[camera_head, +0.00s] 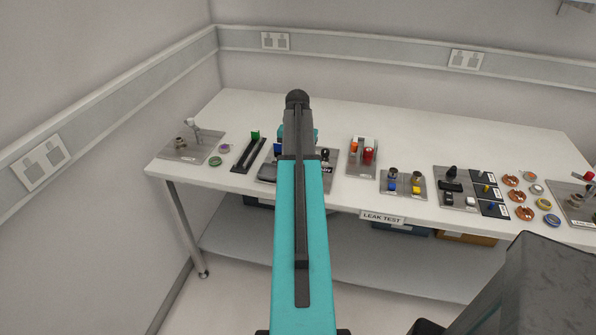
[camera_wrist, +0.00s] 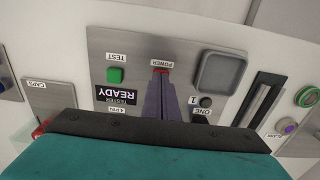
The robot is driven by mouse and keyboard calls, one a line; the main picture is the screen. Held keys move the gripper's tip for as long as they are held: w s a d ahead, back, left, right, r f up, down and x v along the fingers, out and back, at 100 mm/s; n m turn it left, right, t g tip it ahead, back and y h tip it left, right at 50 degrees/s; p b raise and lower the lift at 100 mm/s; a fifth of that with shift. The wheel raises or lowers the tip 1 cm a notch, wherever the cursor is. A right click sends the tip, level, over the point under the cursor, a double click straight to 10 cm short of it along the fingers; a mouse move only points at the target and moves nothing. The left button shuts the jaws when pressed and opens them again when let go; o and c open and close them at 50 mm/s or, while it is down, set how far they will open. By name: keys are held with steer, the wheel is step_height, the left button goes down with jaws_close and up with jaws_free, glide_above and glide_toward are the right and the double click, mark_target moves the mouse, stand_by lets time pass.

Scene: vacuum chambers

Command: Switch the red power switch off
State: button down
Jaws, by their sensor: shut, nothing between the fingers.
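The red power switch (camera_wrist: 160,70) shows as a small red strip under the POWER label, upside down in the wrist view. It sits on a grey metal tester panel (camera_wrist: 133,48), whose edge also shows beside my arm in the head view (camera_head: 328,184). My gripper (camera_wrist: 160,79) is shut and empty, its fingertips right at the switch and partly covering it. I cannot tell whether they touch, or which way the switch is set. In the head view my arm hides the switch and the gripper.
A red-and-orange fixture (camera_head: 362,157) stands to the right on the white table (camera_head: 420,125). The table's back is clear.

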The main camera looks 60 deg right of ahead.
steer(key=shift+f, duration=0.35)
stand_by(0.4)
step_height(320, 180, up, 7)
steer(key=p, duration=0.4)
stand_by(0.9)
stand_by(0.6)
